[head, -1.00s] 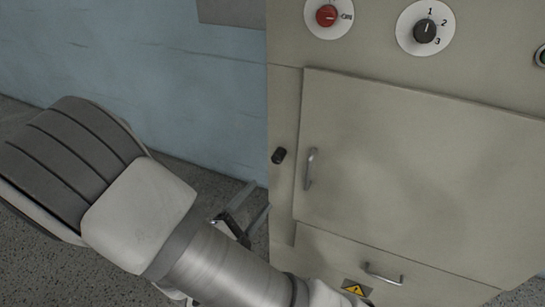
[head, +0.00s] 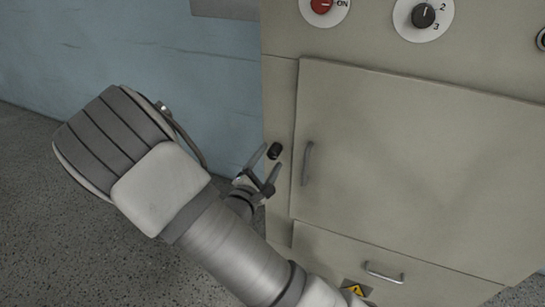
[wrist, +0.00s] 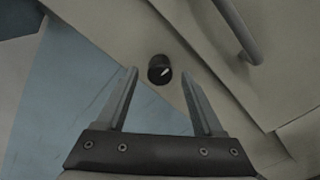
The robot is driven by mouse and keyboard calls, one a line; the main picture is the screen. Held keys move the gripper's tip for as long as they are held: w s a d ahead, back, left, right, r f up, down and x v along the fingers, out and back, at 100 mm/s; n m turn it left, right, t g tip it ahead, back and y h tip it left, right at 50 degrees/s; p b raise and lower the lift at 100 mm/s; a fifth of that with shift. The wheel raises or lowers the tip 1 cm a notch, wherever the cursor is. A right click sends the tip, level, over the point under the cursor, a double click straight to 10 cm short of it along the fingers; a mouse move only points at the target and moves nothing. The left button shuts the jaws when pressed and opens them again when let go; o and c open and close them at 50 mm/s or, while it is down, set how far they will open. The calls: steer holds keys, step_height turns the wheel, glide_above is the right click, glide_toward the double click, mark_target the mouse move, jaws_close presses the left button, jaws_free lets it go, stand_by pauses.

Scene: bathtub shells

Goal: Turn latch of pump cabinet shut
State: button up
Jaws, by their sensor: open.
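The pump cabinet (head: 400,150) is a beige box with a large door (head: 420,160) that looks flush with its front. The latch (head: 274,151) is a small black knob on the frame, left of the door's grey handle (head: 307,163). My gripper (head: 265,166) is open and empty, just below and left of the latch. In the wrist view my gripper's fingers (wrist: 166,84) point toward the latch, which lies between and just beyond the tips. No contact is visible.
A red switch (head: 321,5) and a black numbered dial (head: 423,15) sit above the door. A blue wall (head: 150,60) stands behind, left of the cabinet, with open floor (head: 40,210) below.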

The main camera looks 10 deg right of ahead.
steer(key=shift+x, duration=1.4)
jaws_close()
